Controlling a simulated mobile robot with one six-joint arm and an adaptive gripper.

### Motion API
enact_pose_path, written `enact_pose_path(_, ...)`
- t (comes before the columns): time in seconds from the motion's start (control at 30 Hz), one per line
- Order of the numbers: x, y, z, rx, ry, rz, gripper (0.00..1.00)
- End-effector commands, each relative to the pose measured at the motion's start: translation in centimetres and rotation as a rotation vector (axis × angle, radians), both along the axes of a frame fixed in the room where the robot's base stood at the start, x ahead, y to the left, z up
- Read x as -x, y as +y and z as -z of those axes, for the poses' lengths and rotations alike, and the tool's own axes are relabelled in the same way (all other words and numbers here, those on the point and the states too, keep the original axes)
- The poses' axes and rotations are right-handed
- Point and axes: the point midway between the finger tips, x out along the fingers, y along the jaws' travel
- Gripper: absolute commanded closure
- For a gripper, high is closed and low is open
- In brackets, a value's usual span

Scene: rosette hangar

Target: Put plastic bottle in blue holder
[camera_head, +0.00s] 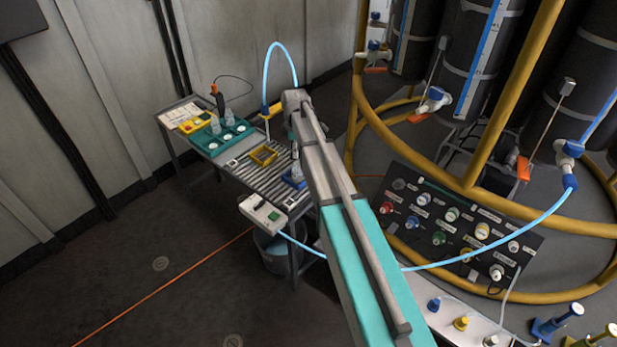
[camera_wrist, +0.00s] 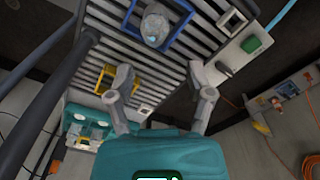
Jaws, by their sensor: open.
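A clear plastic bottle (camera_head: 297,170) stands in the blue holder (camera_head: 292,182) on the slatted bench top, partly hidden by my arm in the head view. In the wrist view the bottle (camera_wrist: 155,26) shows from above, inside the square frame of the blue holder (camera_wrist: 128,18). My gripper (camera_wrist: 160,74) is open and empty, its two fingers apart. The bottle lies beyond the fingertips, with a visible gap. My gripper's fingers are hidden behind my arm in the head view.
A yellow holder (camera_head: 263,156) sits beside the blue one. A green rack (camera_head: 218,137) with bottles stands at the bench's far end. A white box with a green button (camera_head: 263,214) is at the near edge. Yellow rails (camera_head: 470,187) and a hose lie to the right.

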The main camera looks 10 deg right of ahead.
Motion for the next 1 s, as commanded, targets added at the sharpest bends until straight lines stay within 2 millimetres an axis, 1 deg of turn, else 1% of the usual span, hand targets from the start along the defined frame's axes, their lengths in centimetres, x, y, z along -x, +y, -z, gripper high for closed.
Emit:
enact_pose_path(0.03,1.0,0.0,0.0,0.0,0.0,0.024,0.32)
enact_pose_path(0.17,3.9,-0.1,0.0,-0.001,0.001,0.134,0.32)
enact_pose_path(0.27,7.0,-0.2,0.0,-0.001,0.001,0.259,0.32)
enact_pose_path(0.37,10.6,-0.3,0.0,-0.002,0.002,0.409,0.32)
enact_pose_path(0.4,12.1,-0.3,0.0,-0.002,0.002,0.473,0.32)
enact_pose_path(0.47,14.4,-0.3,0.0,-0.003,0.002,0.57,0.32)
enact_pose_path(0.5,15.8,-0.4,0.0,-0.003,0.002,0.634,0.32)
enact_pose_path(0.7,22.8,-0.5,0.0,-0.004,0.003,0.947,0.32)
enact_pose_path(0.83,26.1,-0.5,0.0,-0.004,0.004,1.107,0.32)
enact_pose_path(0.9,27.2,-0.5,0.0,-0.004,0.004,1.169,0.32)
enact_pose_path(1.0,28.2,-0.6,0.0,-0.004,0.004,1.225,0.32)
